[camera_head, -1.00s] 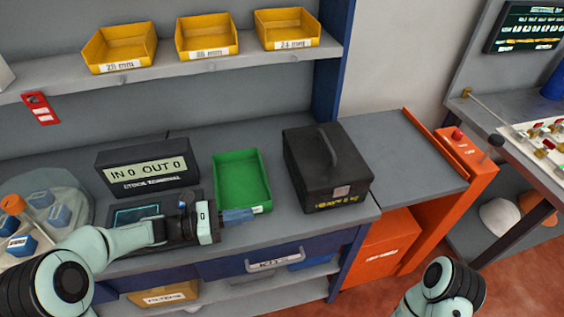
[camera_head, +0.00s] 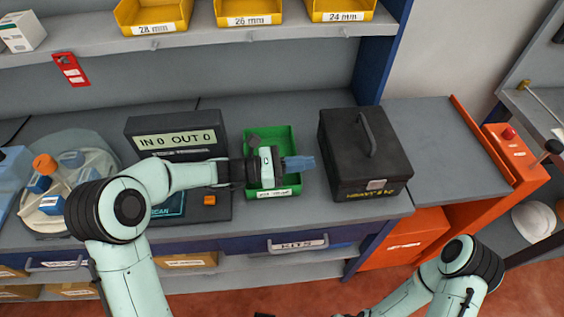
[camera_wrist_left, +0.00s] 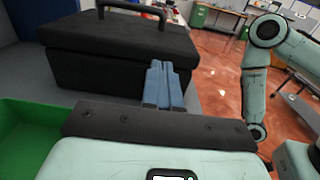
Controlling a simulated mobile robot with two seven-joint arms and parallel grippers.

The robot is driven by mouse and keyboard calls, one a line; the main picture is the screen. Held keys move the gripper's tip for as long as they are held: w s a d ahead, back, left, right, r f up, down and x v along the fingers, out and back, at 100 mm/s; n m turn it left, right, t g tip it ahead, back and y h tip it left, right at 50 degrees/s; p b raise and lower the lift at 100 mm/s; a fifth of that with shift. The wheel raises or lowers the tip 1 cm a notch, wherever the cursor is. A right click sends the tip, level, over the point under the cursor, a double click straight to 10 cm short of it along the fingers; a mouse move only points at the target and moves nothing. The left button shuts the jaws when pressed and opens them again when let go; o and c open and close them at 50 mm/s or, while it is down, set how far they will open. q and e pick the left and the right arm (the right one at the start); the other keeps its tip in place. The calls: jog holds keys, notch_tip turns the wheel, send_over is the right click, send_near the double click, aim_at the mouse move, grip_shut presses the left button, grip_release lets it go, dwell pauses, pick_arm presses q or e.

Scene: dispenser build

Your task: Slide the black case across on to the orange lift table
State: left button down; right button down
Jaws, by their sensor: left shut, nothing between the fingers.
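The black case (camera_head: 362,158) stands upright at the right end of the grey bench, with its handle on top and a pale latch on the front. It also shows in the left wrist view (camera_wrist_left: 115,58). The orange lift table (camera_head: 445,150) adjoins the bench just right of the case, with a grey top and orange rim. My left gripper (camera_head: 312,163) is shut and empty, its blue fingers pointing right, just left of the case. In the left wrist view its fingers (camera_wrist_left: 163,85) overlap the case's side; I cannot tell if they touch. My right arm shows at lower right, its gripper unclear.
A green bin (camera_head: 284,190) lies under my left gripper. The stock terminal (camera_head: 176,132) stands left of it. A shelf with yellow bins (camera_head: 250,12) runs above. The lift table's top is clear, with a red button (camera_head: 508,133) on its far-right side.

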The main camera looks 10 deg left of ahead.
aim_at(334, 160)
pick_arm(q)
jog(key=shift+x, duration=2.4)
